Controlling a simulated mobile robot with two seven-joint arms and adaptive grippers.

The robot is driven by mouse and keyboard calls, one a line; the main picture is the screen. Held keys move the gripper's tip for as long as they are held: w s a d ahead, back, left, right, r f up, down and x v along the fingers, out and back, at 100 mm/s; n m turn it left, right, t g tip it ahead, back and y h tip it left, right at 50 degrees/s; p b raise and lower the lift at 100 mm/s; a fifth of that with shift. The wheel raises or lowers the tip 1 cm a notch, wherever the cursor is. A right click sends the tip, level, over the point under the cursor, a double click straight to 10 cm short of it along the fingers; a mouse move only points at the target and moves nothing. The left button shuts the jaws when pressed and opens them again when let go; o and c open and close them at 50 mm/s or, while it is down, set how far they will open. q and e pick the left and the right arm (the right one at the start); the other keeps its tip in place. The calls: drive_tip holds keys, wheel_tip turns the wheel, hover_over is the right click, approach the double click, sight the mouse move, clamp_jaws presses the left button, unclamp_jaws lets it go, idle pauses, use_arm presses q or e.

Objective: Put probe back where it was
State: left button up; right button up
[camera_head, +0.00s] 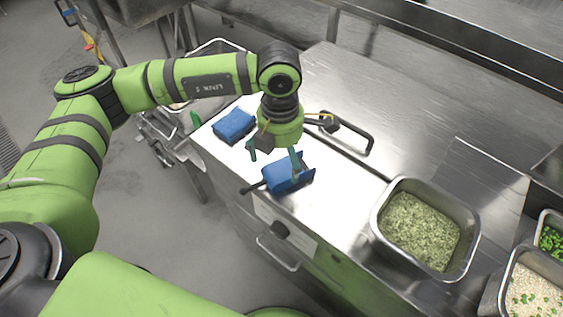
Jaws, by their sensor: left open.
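No thing in the head view can be made out for certain as the probe. A blue block with dark edges (287,175) lies on the steel counter, with a short black rod (251,188) sticking out at its left. I cannot tell whether this is the probe or its holder. My left gripper (274,156) points down just above it, fingers spread. One finger is left of the block and the other overlaps its upper part in the picture. I cannot tell whether it touches. My right gripper is not in view.
A second blue block, like a sponge (234,125), lies on the counter behind to the left. A black handle (346,133) lies on the steel at the back. A steel pan of green-flecked grain (377,222) stands at right, with smaller pans beyond. The counter's left edge is close.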

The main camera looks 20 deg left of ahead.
sight(281, 164)
use_arm(q)
wheel_tip(281, 164, up, 9)
drive_tip(key=b, duration=0.1)
drive_tip(key=shift+r, duration=0.2)
